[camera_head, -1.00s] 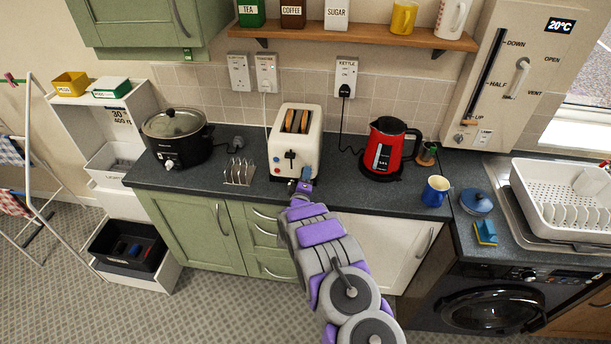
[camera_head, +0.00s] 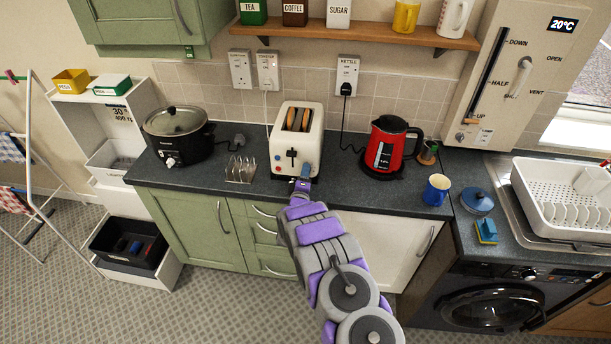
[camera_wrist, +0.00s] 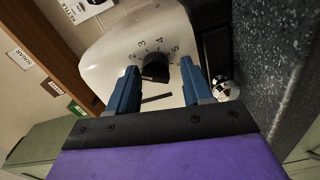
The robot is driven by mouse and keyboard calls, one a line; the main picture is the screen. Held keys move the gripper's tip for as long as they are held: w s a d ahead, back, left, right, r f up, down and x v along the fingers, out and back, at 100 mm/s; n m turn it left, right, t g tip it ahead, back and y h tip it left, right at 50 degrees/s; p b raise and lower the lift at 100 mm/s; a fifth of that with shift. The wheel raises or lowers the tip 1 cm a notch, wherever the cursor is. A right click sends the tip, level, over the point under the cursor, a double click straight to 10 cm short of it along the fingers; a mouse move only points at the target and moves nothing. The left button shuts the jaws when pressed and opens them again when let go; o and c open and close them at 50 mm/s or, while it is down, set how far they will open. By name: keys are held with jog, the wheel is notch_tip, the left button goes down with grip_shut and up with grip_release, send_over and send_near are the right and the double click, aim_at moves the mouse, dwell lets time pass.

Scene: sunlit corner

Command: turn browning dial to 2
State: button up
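The cream toaster (camera_head: 282,140) stands on the dark worktop with bread in its slots. In the wrist view, its face (camera_wrist: 105,62) shows a black browning dial (camera_wrist: 155,70) ringed by printed numbers, with 2, 3, 4 and 5 readable. Which number the dial points to is hard to tell. My gripper (camera_head: 304,173) is at the lower right of the toaster's front. In the wrist view my gripper (camera_wrist: 160,72) is open, its two blue fingers on either side of the dial with gaps; contact is not visible. The dial is hidden in the head view.
A toast rack (camera_head: 240,170) and black slow cooker (camera_head: 178,138) stand left of the toaster. A red kettle (camera_head: 388,148) and blue mug (camera_head: 437,190) stand to the right. A wooden shelf (camera_head: 370,33) runs above. Worktop between toaster and kettle is mostly clear.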

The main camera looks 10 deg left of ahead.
jog(key=shift+o, duration=0.5)
jog(key=shift+r, duration=0.1)
jog(key=shift+d, duration=0.15)
jog(key=shift+s+d, duration=0.1)
jog(key=shift+s, duration=0.45)
jog(key=s+a, duration=0.1)
jog(key=s, duration=1.5)
jog(key=shift+s, duration=0.15)
jog(key=shift+a, duration=0.1)
